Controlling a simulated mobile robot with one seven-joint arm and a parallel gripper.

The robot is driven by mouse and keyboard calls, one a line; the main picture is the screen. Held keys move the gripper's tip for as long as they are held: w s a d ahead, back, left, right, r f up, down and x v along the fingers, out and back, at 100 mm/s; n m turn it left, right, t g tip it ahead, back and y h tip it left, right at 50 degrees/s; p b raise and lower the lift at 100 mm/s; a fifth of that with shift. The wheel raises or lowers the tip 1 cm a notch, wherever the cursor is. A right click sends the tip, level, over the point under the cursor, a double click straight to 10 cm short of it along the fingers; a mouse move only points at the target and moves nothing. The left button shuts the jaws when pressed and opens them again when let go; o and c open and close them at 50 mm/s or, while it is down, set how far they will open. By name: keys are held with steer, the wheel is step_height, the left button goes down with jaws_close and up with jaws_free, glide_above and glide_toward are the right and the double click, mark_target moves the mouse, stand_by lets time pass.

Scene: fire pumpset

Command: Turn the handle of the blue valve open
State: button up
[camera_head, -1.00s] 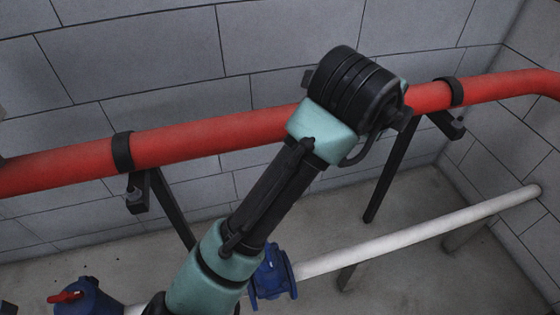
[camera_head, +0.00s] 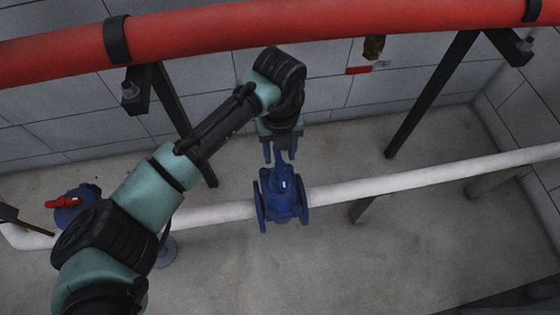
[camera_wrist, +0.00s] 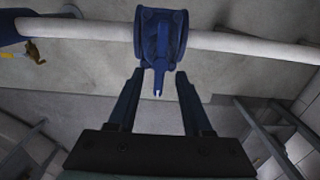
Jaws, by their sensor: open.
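The blue valve (camera_head: 282,197) sits on the white pipe near the middle of the head view, with a flange on each side. Its blue handle (camera_head: 281,161) sticks up from the body toward my gripper. In the wrist view the valve (camera_wrist: 160,30) is at the top centre, and its narrow handle (camera_wrist: 158,80) points down between my fingers. My gripper (camera_head: 280,154) is open above the valve, and its two fingertips (camera_wrist: 156,76) lie on either side of the handle in the wrist view. I cannot tell whether either finger touches it.
The white pipe (camera_head: 400,181) runs across above the floor. A thick red pipe (camera_head: 300,20) runs along the wall above, held on dark posts (camera_head: 430,95). Another blue valve with a red handle (camera_head: 62,202) stands at the left. The floor in front is clear.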

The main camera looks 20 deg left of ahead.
mark_target(280, 165)
step_height(280, 165, down, 4)
steer(key=shift+f+b, duration=0.1)
steer(key=shift+b, duration=0.25)
jaws_close()
